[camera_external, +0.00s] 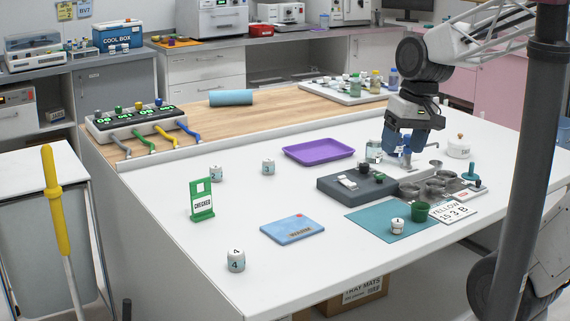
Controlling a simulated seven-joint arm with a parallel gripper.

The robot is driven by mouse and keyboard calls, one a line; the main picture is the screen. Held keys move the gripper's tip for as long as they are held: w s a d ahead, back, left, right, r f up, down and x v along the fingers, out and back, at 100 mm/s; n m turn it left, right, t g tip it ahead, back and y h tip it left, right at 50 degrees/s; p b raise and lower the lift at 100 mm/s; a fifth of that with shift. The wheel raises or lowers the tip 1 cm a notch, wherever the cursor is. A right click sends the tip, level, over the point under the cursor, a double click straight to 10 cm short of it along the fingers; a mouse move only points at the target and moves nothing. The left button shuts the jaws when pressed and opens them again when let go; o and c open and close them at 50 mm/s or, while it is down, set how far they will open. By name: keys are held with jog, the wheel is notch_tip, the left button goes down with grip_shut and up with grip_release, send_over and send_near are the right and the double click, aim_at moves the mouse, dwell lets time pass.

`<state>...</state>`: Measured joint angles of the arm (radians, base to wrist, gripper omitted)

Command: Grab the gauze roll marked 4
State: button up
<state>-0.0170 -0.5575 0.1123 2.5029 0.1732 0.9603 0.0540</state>
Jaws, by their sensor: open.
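The gauze roll marked 4 (236,261) stands upright near the front left of the white table (190,262). It is a small white cylinder with a 4 on its top and on its side. My gripper (402,154) has blue fingers and is open, pointing down over the back right of the table. It is far from the roll, above the area by the dark grey box. A clear jar stands close behind the fingers. Nothing shows between the fingers, though the gap is partly hidden.
Two similar rolls (217,174) (268,167) stand farther back. The grey box (356,188), metal cups and a teal mat (375,221) fill the right side.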

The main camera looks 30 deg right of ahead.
jog(key=w+a+f+m+g+y, duration=0.2)
jog(key=w+a+f+m+y, duration=0.3)
jog(key=a, duration=0.3)
jog(key=w+a+f+m+g+y, duration=0.1)
jog(key=w+a+f+m+y, duration=0.2)
jog(key=w+a+f, duration=0.35)
jog(key=m+t+y, duration=0.2)
jog(key=m+y, duration=0.2)
jog(key=m, duration=0.5)
send_near(239, 251)
jog(key=x, duration=0.4)
jog(key=shift+s+a+f, duration=0.15)
jog(key=shift+a+f, duration=0.1)
jog(key=shift+a, duration=0.05)
jog(key=shift+a, duration=0.1)
jog(key=shift+x, duration=1.2)
jog(key=shift+a, duration=0.1)
jog(key=shift+x, duration=2.5)
jog(key=shift+c, duration=0.2)
jog(key=c, duration=1)
